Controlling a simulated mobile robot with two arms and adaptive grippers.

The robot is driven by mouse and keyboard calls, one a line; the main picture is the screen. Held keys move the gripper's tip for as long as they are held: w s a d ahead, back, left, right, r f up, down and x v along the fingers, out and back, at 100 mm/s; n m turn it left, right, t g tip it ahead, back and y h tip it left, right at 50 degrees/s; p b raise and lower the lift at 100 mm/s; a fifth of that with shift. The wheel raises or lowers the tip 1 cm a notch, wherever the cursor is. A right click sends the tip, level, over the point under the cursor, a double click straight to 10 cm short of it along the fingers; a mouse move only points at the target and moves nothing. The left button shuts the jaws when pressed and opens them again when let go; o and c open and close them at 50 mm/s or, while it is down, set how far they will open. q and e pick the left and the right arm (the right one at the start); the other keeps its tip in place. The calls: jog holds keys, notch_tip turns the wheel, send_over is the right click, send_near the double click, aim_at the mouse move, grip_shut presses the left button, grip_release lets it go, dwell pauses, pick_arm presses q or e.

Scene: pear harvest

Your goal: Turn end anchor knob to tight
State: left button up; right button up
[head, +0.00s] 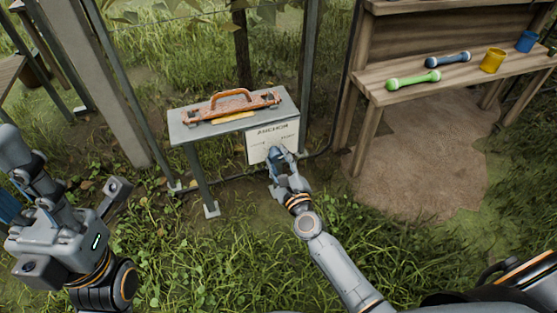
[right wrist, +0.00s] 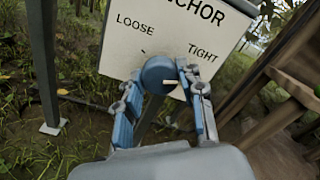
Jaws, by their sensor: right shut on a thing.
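The anchor panel (head: 257,147) is a white plate marked ANCHOR, hung at the front of a grey stand. In the right wrist view the panel (right wrist: 165,35) reads LOOSE on the left and TIGHT on the right. The round blue knob (right wrist: 157,73) sits below these words; a pale pointer bar on it points to the right and slightly down. My right gripper (head: 279,155) is at the panel, shut on the knob, with its fingers (right wrist: 163,97) on either side. The right finger covers part of the panel under TIGHT. My left gripper (head: 12,207) is at the left edge, partly cut off.
An orange-brown handled tool (head: 235,104) lies on the grey stand top (head: 190,133). A wooden bench (head: 400,98) at right holds green and blue dumbbell-shaped things, a yellow cup and a blue cup. Posts stand behind and left of the stand. Grass in front is open.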

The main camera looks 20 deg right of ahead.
dwell(0.4)
jog(key=o, duration=1.2)
jog(key=s, duration=1.2)
jog(key=shift+d, duration=0.2)
